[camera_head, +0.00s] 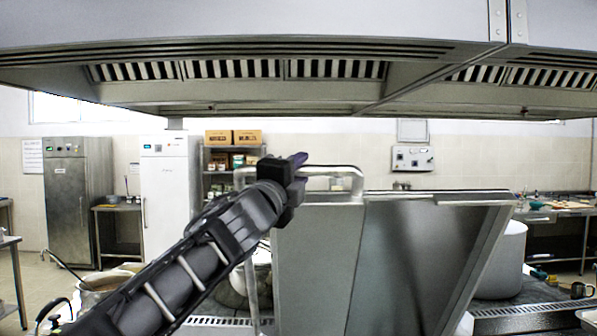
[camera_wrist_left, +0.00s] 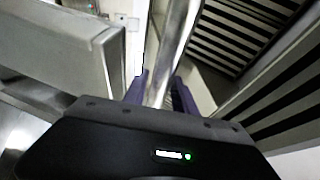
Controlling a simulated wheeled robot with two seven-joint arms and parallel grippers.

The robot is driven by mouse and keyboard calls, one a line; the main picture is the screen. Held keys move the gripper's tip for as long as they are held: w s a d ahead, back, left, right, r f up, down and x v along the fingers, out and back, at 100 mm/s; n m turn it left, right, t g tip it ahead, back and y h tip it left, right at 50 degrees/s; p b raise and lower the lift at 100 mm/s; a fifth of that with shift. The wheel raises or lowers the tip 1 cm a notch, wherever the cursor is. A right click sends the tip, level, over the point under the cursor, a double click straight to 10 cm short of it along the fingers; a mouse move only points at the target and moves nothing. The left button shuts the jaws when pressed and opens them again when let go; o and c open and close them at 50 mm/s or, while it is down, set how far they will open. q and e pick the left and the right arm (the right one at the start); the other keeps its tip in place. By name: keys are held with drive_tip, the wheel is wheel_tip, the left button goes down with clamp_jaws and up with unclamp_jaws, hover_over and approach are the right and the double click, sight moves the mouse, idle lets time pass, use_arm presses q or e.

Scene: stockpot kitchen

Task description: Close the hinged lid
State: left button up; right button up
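The hinged lid (camera_head: 318,262) is a large grey steel box-like cover, standing raised in the middle of the head view. A steel bar handle (camera_head: 340,171) runs along its upper left edge. My left gripper (camera_head: 299,161) is at this handle. In the left wrist view the handle bar (camera_wrist_left: 172,45) passes between the two purple fingers (camera_wrist_left: 160,93), which sit close on both sides of it; the gripper looks shut on it. The arm hides part of the lid's left side. The lid's hinge is not clearly seen. My right gripper is not in view.
A wide extractor hood (camera_head: 270,100) hangs above the lid. A pot (camera_head: 98,285) stands at lower left, and a large grey stockpot (camera_head: 503,262) stands right of the lid. Fridges (camera_head: 167,190) and shelves are well behind.

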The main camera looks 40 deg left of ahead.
use_arm(q)
clamp_jaws()
idle(1.1)
